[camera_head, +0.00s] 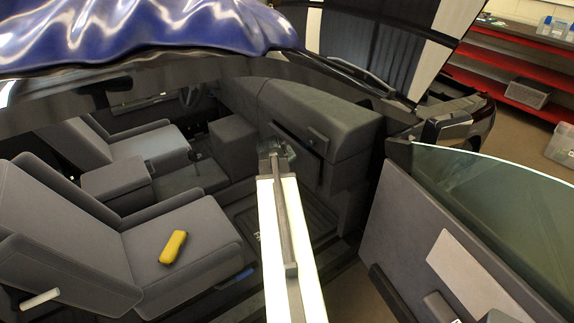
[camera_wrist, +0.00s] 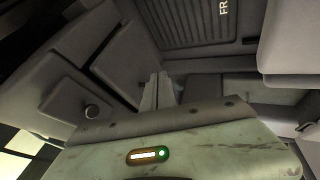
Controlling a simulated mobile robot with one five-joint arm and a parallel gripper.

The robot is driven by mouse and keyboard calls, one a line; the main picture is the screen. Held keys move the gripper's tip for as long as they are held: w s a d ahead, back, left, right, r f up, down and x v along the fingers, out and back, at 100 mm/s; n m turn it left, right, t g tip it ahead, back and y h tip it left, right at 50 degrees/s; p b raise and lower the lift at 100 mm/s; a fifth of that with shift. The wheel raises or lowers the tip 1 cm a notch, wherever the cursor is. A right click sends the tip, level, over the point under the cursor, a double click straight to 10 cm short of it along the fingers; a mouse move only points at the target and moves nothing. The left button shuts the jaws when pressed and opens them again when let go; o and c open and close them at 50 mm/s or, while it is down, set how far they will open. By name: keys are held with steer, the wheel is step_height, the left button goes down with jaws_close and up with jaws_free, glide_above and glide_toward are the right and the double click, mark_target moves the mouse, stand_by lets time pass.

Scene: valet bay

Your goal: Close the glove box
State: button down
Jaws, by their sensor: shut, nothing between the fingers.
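The glove box (camera_head: 300,141) is in the dark dashboard in the head view, just beyond the end of my arm. Its lid shows there as a thin dark edge standing off the dashboard face, but how far open it is cannot be told. In the wrist view a dark flat panel that looks like the lid (camera_wrist: 122,66) lies left of my fingers. My gripper (camera_wrist: 161,90) is shut and empty, its fingers pointing into the footwell. In the head view the gripper (camera_head: 277,148) is small and dark at the arm's end, close to the lid; contact cannot be told.
A grey seat (camera_head: 185,255) with a yellow case (camera_head: 173,247) on it is at the left. The open car door (camera_head: 450,240) stands at the right. A ribbed floor mat (camera_wrist: 200,20) lies in the footwell.

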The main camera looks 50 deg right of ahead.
steer(key=s+d+n+g+h, duration=0.1)
steer(key=s+d+n+g, duration=0.2)
steer(key=s+n, duration=0.35)
steer(key=n+g+h+b, duration=0.5)
steer(key=n+h+b, duration=0.6)
steer(key=b, duration=1.9)
glide_toward(309, 175)
steer(key=d, duration=0.2)
steer(key=s+d+r+n+y, duration=0.1)
steer(key=d, duration=0.1)
steer(key=s+d+y, duration=0.1)
steer(key=d, duration=0.1)
steer(key=shift+d+r+n, duration=0.2)
steer(key=shift+n, duration=0.15)
